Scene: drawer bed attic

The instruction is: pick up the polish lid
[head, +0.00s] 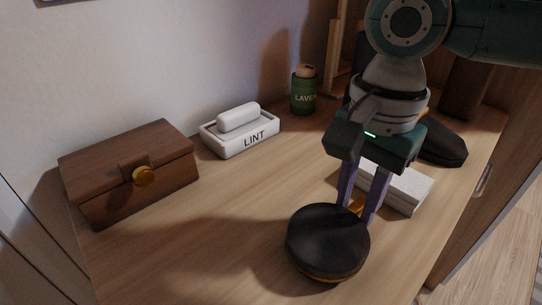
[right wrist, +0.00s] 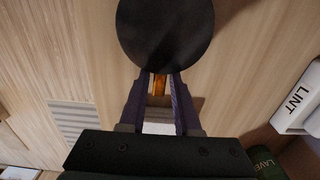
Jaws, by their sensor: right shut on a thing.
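The polish lid (head: 328,242) is a round black disc with a thin gold-brown rim, near the front middle of the desk in the head view. It also shows at the top of the right wrist view (right wrist: 165,33). My right gripper (head: 360,208) points down with its purple fingers at the lid's far edge, shut on a small gold-orange tab (right wrist: 159,84) that sticks out from the lid. I cannot tell whether the lid touches the desk. My left gripper is not in view.
A white LINT tray (head: 240,140) and a green jar (head: 304,95) stand at the back. A pale block (head: 400,187) and a black object (head: 443,143) lie behind my gripper. The desk's front left is clear.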

